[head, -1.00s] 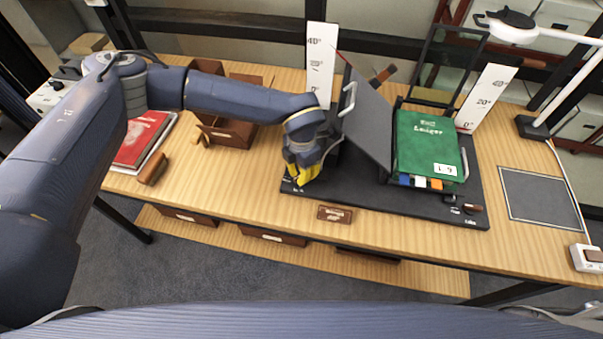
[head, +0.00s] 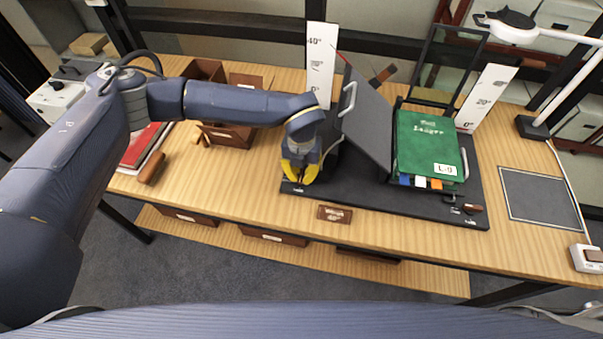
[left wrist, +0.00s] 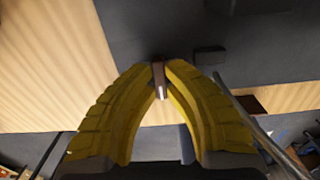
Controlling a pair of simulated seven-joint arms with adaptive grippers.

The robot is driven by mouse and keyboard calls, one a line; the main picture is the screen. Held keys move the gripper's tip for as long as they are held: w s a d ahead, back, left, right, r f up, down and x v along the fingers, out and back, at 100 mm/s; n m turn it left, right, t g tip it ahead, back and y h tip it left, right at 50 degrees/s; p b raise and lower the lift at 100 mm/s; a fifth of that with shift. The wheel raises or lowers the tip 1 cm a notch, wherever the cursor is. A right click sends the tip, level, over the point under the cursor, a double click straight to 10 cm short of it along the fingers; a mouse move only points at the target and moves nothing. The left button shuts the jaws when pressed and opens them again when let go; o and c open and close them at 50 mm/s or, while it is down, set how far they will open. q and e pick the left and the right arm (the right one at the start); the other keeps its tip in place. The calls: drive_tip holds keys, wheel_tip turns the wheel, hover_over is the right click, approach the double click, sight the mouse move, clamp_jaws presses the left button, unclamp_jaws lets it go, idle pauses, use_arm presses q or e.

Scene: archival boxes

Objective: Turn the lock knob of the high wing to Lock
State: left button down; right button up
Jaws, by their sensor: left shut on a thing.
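The book cradle (head: 400,208) is a dark board on the table. Its left wing (head: 366,122) stands steeply raised, with a metal handle on its edge; the green ledger (head: 428,145) lies on the lower right side. My left gripper (head: 299,180) points down at the board's front left corner, beside the raised wing. In the left wrist view its yellow fingertips are shut on a small brown knob with a pale mark (left wrist: 158,76). The fingers hide this knob in the head view, so its setting is unclear. A similar brown knob (head: 472,209) sits at the front right. My right gripper is out of view.
White angle scales stand behind the cradle at left (head: 320,65) and right (head: 486,97). A brown plaque (head: 335,214) lies in front. Brown boxes (head: 230,133) and a red book (head: 140,145) are to the left; a lamp (head: 535,127) is at right.

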sight(302, 175)
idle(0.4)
use_arm(q)
drive_tip(key=c, duration=1.5)
unclamp_jaws()
drive_tip(key=shift+o, duration=0.2)
wheel_tip(302, 175, up, 12)
